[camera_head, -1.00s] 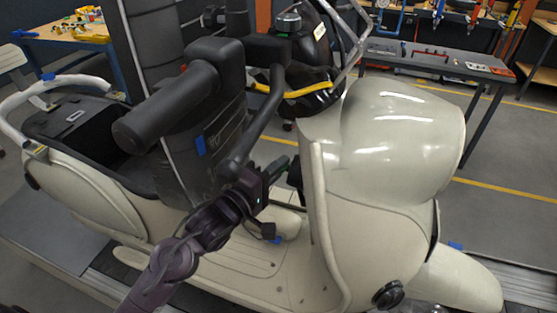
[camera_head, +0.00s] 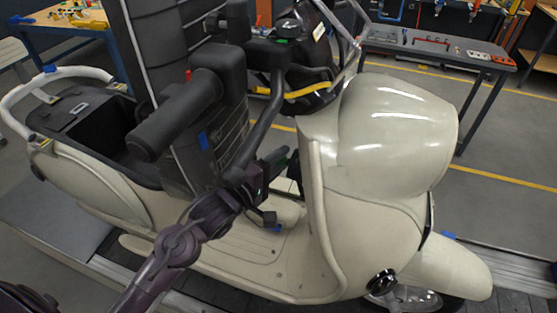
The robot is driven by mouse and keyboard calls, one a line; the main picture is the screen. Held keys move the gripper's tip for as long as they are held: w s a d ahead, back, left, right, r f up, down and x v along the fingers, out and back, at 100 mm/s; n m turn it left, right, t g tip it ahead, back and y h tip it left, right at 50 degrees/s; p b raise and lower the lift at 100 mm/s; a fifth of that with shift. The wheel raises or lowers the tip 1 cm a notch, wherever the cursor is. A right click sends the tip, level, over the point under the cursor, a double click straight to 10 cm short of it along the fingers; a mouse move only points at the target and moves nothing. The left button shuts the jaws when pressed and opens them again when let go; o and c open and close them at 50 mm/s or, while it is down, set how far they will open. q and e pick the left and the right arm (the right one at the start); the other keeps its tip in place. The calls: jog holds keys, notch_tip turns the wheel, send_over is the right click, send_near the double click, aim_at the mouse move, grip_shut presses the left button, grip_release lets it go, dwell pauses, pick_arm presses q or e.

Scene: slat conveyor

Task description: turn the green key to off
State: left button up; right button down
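A cream scooter (camera_head: 385,140) stands side-on in the head view, its front to the right. My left gripper (camera_head: 281,184) is behind the front shield, below the handlebar. Its two dark fingers look spread apart, one high and one low, with nothing clearly held. A small dark green piece (camera_head: 276,156) shows at the upper finger, close to a dark block (camera_head: 294,164) on the back of the shield. I cannot tell whether this piece is the green key or part of the gripper, or whether they touch. My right gripper is not in view.
A grey workbench (camera_head: 430,48) with tools stands at the back right. The floor in front of it is clear.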

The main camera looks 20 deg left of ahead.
pick_arm(q)
jog(key=shift+s+a+f, duration=0.1)
jog(key=shift+s+f, duration=0.05)
jog(key=shift+s, duration=0.15)
jog(key=b+v, duration=0.3)
jog(key=v, duration=0.4)
jog(key=p+v, duration=0.3)
jog(key=v, duration=0.3)
jog(key=shift+p, duration=0.35)
